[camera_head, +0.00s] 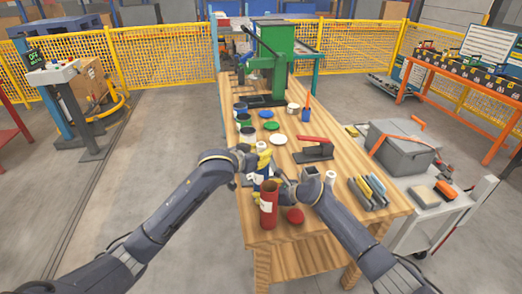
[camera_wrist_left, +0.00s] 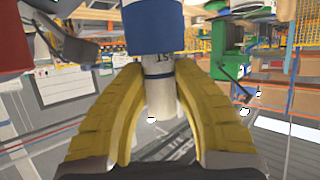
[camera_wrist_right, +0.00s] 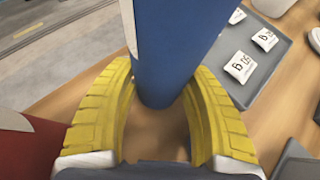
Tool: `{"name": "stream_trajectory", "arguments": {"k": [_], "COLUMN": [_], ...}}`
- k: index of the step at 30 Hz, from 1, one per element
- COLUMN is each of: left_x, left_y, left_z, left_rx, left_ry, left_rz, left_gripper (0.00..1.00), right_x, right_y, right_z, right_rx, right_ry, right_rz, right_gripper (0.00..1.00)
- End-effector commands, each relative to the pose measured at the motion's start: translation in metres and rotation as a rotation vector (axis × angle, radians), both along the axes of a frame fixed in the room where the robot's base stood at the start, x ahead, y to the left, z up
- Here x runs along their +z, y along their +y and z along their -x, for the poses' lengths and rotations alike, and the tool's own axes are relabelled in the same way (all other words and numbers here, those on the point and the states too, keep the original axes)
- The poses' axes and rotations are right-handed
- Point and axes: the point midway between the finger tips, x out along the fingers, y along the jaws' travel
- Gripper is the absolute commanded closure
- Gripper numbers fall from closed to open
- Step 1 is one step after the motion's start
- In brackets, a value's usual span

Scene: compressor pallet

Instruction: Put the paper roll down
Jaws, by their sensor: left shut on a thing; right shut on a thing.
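The paper roll seems to be the upright blue and white cylinder (camera_head: 257,181) at the near part of the wooden table, partly hidden by my grippers and a red can. In the left wrist view its blue band and paler narrow part (camera_wrist_left: 158,85) lie between the yellow fingers of my left gripper (camera_wrist_left: 160,110). My left gripper (camera_head: 263,160) is shut on it. In the right wrist view the blue cylinder (camera_wrist_right: 170,50) stands between the fingers of my right gripper (camera_wrist_right: 165,110), also shut on it. I cannot tell whether its lower end touches the table.
The red can (camera_head: 268,205) with a white label stands close in front, beside a red lid (camera_head: 295,215). A grey tray with white packets (camera_wrist_right: 240,80) is close by. Several cans and lids, a black and red tool (camera_head: 316,150) and a green press (camera_head: 275,60) occupy the table.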

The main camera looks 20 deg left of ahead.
Motion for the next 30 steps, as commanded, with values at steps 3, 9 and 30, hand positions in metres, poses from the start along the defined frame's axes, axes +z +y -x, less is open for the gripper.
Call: {"name": "stream_trajectory", "arguments": {"k": [3, 9, 30], "left_x": [-0.0012, -0.0014, -0.0013], "left_y": [-0.0001, 0.0000, 0.0001], "left_z": [0.0000, -0.0001, -0.0001], "left_rx": [0.000, 0.000, 0.000], "left_ry": [-0.001, -0.001, 0.000], "left_rz": [0.000, 0.000, 0.000], "left_gripper": [1.00, 1.00, 0.47], "right_x": [-0.0002, -0.0002, -0.0002], "right_y": [-0.0001, -0.0001, -0.0001], "right_z": [-0.0001, -0.0001, 0.0000], "right_rx": [0.000, 0.000, 0.000], "right_ry": [0.000, 0.000, 0.000], "right_rz": [0.000, 0.000, 0.000], "right_gripper": [0.67, 0.67, 0.67]}}
